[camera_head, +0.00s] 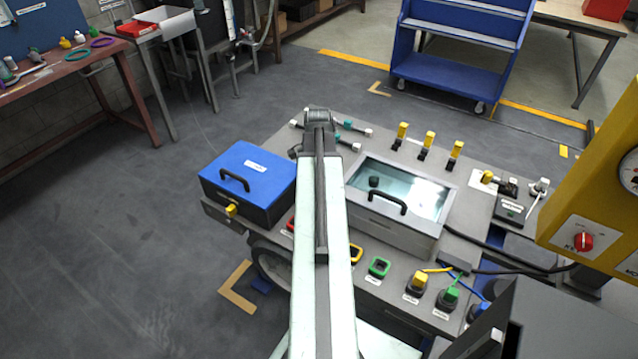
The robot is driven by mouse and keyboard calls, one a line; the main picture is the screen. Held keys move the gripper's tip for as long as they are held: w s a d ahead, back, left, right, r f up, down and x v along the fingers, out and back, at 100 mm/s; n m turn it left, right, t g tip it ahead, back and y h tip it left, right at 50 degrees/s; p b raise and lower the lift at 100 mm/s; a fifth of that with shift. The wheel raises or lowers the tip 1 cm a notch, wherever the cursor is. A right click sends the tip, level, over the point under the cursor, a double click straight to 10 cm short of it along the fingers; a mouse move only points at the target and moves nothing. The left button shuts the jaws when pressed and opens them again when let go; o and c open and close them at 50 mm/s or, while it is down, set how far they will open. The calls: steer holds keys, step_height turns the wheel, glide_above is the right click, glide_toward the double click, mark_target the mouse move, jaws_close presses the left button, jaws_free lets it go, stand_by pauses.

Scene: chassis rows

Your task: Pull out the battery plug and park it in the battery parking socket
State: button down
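I cannot tell which connector is the battery plug, because the labels are too small to read. A yellow-capped plug (419,281), a green-capped plug (448,298) and a blue plug (477,310) sit in a row at the panel's front right, with coloured cables. To their left are a green-framed socket (379,267), a yellow-framed socket (355,254) and a red-framed socket (291,225), partly behind my arm. A black connector with a yellow part (499,183) is at the right rear. My arm rises through the middle; my gripper cannot be made out.
A blue lidded box (248,178) and a glass-topped box with a handle (398,205) flank my arm. Several yellow-topped levers (428,141) stand behind. A yellow cabinet with a red knob (583,241) overhangs the right. Open floor (120,250) lies left.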

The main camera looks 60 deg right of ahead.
steer(key=shift+f+b, duration=0.45)
steer(key=shift+f, duration=0.05)
steer(key=c, duration=1.1)
jaws_free()
steer(key=shift+o, duration=0.2)
steer(key=shift+r, duration=0.1)
step_height(320, 180, up, 8)
steer(key=p, duration=0.8)
steer(key=shift+f, duration=0.2)
